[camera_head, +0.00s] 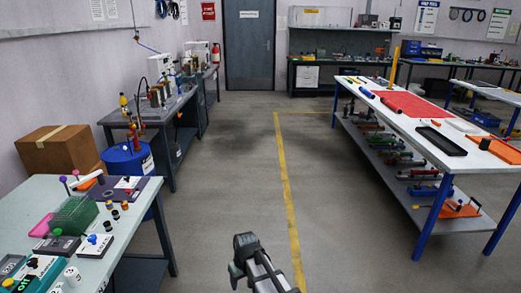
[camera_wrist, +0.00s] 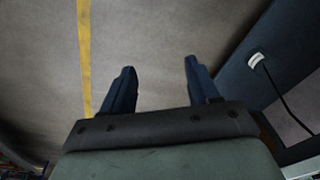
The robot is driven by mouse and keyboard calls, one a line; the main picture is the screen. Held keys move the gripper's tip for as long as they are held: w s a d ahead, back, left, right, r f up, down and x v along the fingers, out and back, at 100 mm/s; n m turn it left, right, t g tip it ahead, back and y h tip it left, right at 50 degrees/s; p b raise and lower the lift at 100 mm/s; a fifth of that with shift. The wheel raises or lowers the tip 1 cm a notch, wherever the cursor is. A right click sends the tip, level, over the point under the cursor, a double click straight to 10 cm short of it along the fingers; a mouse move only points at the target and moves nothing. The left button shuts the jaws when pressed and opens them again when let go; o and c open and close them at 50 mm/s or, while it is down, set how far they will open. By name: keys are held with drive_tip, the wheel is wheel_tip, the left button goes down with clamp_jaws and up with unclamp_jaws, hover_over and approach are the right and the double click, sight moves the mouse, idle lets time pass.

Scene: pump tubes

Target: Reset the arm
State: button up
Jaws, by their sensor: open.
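My gripper (camera_wrist: 160,75) is open and empty in the wrist view, with its two dark fingers spread apart over bare floor. In the head view my gripper and forearm (camera_head: 250,255) show at the bottom centre, above the grey floor and left of the yellow floor line. Its fingers cannot be made out clearly there. It touches nothing that I can see.
A bench (camera_head: 95,262) with a green tube rack (camera_head: 75,214) stands at the left. A blue drum (camera_head: 128,163) and a cardboard box (camera_head: 60,150) are behind it. A white-topped table (camera_head: 440,130) stands at the right. The floor aisle (camera_head: 235,150) between them is clear.

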drive_tip(key=s+d+f+m, duration=0.2)
drive_tip(key=s+d, duration=0.1)
drive_tip(key=d, duration=0.5)
drive_tip(key=s+d+f+m+h, duration=0.1)
drive_tip(key=s+d+m, duration=0.1)
drive_tip(key=d, duration=0.6)
drive_tip(key=s+d+f+m, duration=0.2)
drive_tip(key=s+d, duration=0.1)
drive_tip(key=d, duration=0.5)
drive_tip(key=s+f+g, duration=0.3)
drive_tip(key=s+f, duration=0.7)
drive_tip(key=s, duration=0.5)
drive_tip(key=s+f+g, duration=0.4)
drive_tip(key=s+f, duration=0.7)
drive_tip(key=s, duration=0.4)
drive_tip(key=shift+a+g, duration=0.15)
drive_tip(key=shift+g, duration=0.15)
